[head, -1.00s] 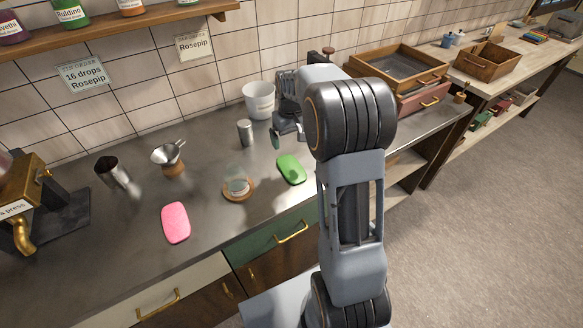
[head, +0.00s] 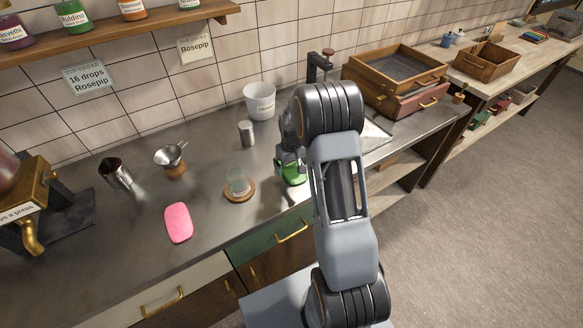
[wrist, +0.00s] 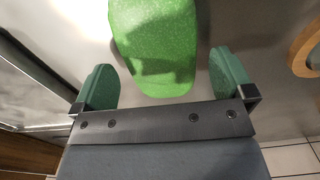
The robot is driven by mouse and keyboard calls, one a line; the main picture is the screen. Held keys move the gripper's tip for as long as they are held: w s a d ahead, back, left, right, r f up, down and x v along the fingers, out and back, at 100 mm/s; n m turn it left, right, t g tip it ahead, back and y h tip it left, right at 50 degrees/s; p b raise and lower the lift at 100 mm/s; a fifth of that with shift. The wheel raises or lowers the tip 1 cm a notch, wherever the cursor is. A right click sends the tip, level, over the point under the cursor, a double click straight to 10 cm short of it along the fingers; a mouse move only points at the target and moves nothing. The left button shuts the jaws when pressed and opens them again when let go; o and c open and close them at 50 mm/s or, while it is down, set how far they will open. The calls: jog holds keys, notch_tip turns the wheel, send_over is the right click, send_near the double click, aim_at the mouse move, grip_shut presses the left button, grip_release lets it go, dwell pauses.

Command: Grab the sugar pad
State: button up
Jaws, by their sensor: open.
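Two rounded pads lie on the metal counter (head: 130,235), a green pad (head: 295,180) and a pink pad (head: 178,222). No label shows which one is the sugar pad. My gripper (head: 288,167) is over the green pad, which it partly hides in the head view. In the wrist view the green pad (wrist: 155,35) fills the upper middle, with its near end reaching toward the gap between the two green fingers of my gripper (wrist: 163,80). The fingers are apart, one on each side, with nothing held between them. I cannot tell the height left above the pad.
A glass on a round wooden coaster (head: 240,196) stands just left of the green pad. Wooden trays (head: 395,75) are at the right.

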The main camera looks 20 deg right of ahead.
jog(key=shift+f, duration=0.7)
jog(key=c, duration=0.9)
jog(key=shift+c, duration=0.3)
jog(key=shift+r, duration=0.15)
